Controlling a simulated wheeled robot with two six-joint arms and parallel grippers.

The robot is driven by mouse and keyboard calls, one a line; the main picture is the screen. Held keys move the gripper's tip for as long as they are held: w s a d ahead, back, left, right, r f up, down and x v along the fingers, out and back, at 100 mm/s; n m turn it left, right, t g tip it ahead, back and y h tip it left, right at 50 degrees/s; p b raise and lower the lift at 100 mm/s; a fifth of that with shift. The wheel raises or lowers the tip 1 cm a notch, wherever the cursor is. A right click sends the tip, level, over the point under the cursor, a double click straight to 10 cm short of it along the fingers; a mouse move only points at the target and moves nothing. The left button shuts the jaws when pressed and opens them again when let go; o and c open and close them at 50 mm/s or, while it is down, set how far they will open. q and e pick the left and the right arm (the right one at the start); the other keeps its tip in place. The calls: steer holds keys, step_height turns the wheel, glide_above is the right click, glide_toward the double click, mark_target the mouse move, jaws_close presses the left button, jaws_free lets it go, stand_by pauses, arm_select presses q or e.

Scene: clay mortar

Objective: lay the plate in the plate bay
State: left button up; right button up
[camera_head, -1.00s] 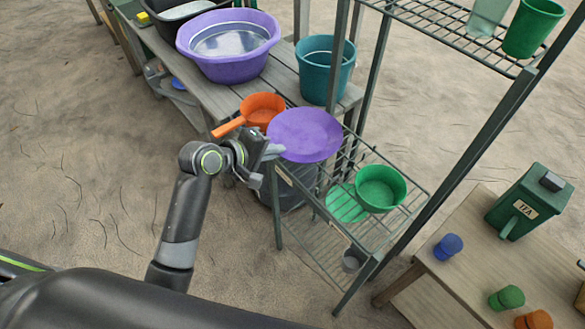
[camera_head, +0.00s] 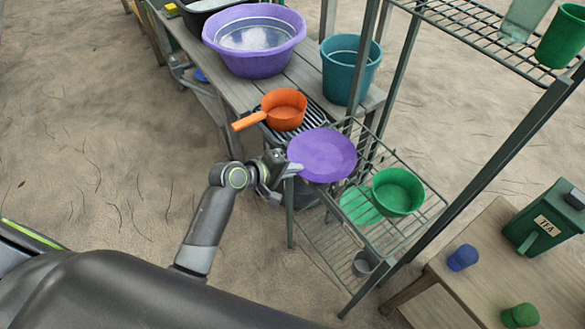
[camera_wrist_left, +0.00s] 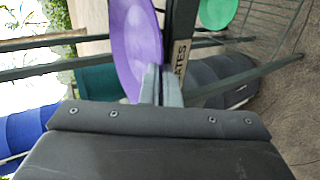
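A purple plate (camera_head: 322,154) is at the left part of the wire rack's middle shelf (camera_head: 408,230), next to the green plate. My left gripper (camera_head: 296,170) is shut on the plate's near left edge. In the left wrist view the plate (camera_wrist_left: 130,40) shows steeply tilted, with its edge between the fingers (camera_wrist_left: 160,86). A rack label (camera_wrist_left: 181,60) ending in "ATES" stands just beside the fingers. I cannot tell whether the plate touches the shelf. A green plate (camera_head: 358,206) and a green bowl (camera_head: 398,192) are on this shelf. My right gripper is out of view.
An orange pan (camera_head: 285,110), a teal bucket (camera_head: 350,70) and a purple basin (camera_head: 254,65) stand on the wooden bench behind. Rack posts rise around the shelf. Sandy ground is open at left.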

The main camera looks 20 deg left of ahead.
arm_select(q)
steer(key=o, duration=0.4)
steer(key=shift+o, duration=0.2)
steer(key=v, duration=1.2)
steer(key=shift+r, duration=0.15)
